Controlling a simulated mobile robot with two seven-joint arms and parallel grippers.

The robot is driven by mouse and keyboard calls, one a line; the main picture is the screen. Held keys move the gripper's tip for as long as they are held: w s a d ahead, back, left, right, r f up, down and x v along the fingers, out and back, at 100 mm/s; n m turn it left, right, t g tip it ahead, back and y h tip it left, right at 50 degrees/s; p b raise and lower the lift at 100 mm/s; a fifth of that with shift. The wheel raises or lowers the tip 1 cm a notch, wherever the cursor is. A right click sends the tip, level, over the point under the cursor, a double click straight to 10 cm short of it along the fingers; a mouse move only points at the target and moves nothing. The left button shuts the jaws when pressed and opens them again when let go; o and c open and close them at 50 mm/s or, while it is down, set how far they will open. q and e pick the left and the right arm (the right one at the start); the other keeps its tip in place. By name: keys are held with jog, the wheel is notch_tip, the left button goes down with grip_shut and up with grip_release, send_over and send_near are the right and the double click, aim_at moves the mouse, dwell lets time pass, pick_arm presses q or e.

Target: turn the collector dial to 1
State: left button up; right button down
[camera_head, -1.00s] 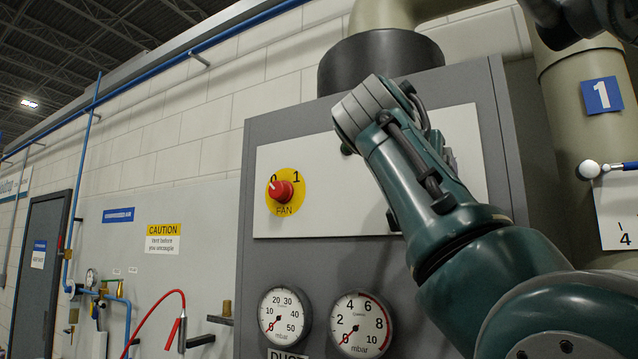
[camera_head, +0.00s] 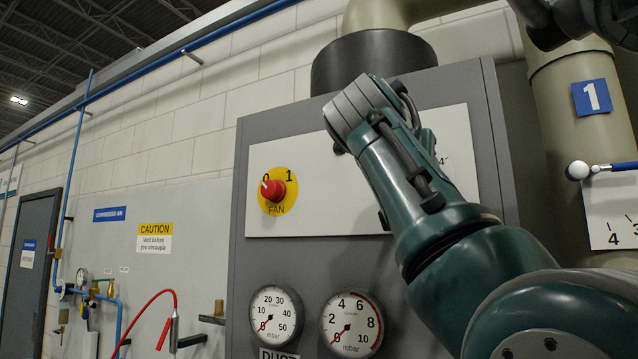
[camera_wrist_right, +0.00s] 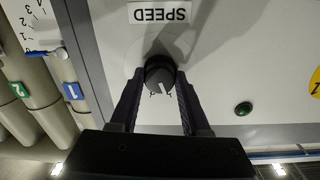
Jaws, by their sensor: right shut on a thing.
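My right gripper (camera_wrist_right: 159,78) is shut on this dial, one finger on each side. A white line on the dial points toward the bottom of that view; its scale is mostly hidden. In the head view my right arm covers the dial and gripper. The red FAN knob (camera_head: 273,189) sits on a yellow disc marked 0 and 1, its white mark toward the 0. My left gripper is not in view.
The panel is on a grey cabinet (camera_head: 240,270) with two round gauges (camera_head: 276,313) (camera_head: 352,325) below. A green button (camera_wrist_right: 243,109) is near the dial. A pipe marked 1 (camera_head: 565,120) with a white-knobbed lever (camera_head: 578,170) stands at right.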

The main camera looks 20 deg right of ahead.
jog(key=shift+n+b, duration=0.65)
jog(key=shift+n, duration=3.25)
jog(key=shift+c, duration=1.8)
grip_release()
